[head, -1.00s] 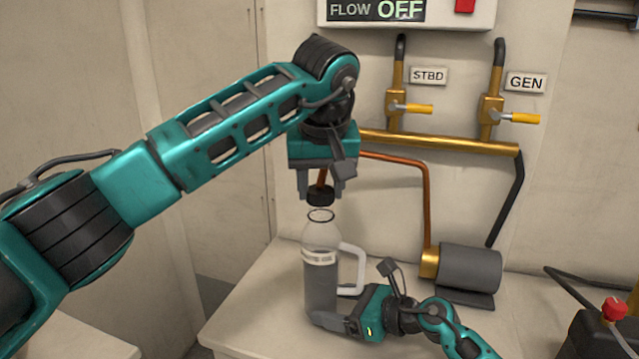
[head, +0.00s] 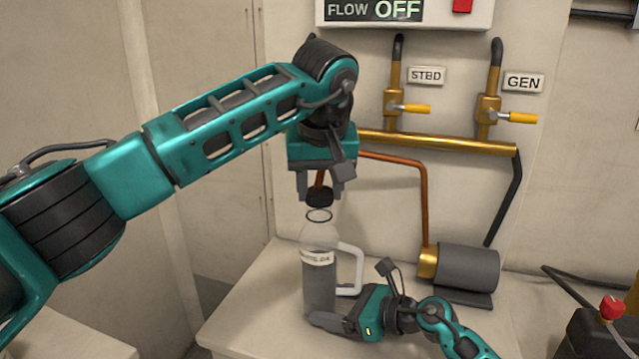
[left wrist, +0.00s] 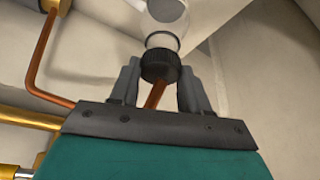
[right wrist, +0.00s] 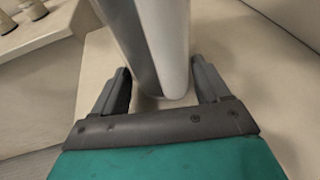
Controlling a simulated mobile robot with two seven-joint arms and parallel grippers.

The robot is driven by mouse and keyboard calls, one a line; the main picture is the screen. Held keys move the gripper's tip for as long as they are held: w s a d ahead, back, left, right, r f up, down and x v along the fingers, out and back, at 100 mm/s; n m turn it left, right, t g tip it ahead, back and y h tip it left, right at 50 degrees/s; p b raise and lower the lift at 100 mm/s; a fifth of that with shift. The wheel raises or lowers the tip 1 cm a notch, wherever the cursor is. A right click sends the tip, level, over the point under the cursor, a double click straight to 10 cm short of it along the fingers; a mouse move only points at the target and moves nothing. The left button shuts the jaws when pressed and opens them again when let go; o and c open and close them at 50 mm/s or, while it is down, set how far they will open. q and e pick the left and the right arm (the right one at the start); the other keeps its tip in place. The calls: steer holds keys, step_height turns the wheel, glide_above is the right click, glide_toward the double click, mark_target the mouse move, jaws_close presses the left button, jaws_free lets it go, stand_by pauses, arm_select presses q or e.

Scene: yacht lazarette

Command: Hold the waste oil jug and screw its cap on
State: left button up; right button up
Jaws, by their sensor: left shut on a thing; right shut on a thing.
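The waste oil jug (head: 318,280) stands upright on the bench, clear with dark contents, a label and a white handle on its right side. Its open mouth (head: 319,215) faces up. My right gripper (head: 322,320) is shut on the jug low on its body; the right wrist view shows the jug (right wrist: 160,50) between the fingers. My left gripper (head: 320,190) points down above the jug, shut on the black ribbed cap (head: 319,197). The cap is a little above the mouth, with a gap between. The left wrist view shows the cap (left wrist: 160,66) between the fingertips.
Behind are a brass manifold (head: 440,143) with yellow-handled valves, a copper pipe (head: 425,200) and a grey pump (head: 468,268) on the bench (head: 250,300). A dark container with a red cap (head: 612,308) is at the right. The bench left of the jug is clear.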

arm_select(q)
steer(key=shift+f, duration=0.95)
stand_by(0.7)
arm_select(e)
steer(key=o, duration=0.4)
steer(key=c, duration=1)
arm_select(q)
steer(key=m, duration=0.2)
steer(key=m+h, duration=0.1)
steer(key=m, duration=0.1)
steer(key=shift+w+a+h, duration=0.1)
steer(key=shift+a+h, duration=0.1)
steer(key=shift+h, duration=0.1)
steer(key=m, duration=0.2)
steer(key=m+g+h, duration=0.1)
steer(key=m, duration=0.1)
steer(key=shift+m+h, duration=0.3)
arm_select(e)
steer(key=shift+f, duration=0.1)
arm_select(q)
steer(key=o, duration=1)
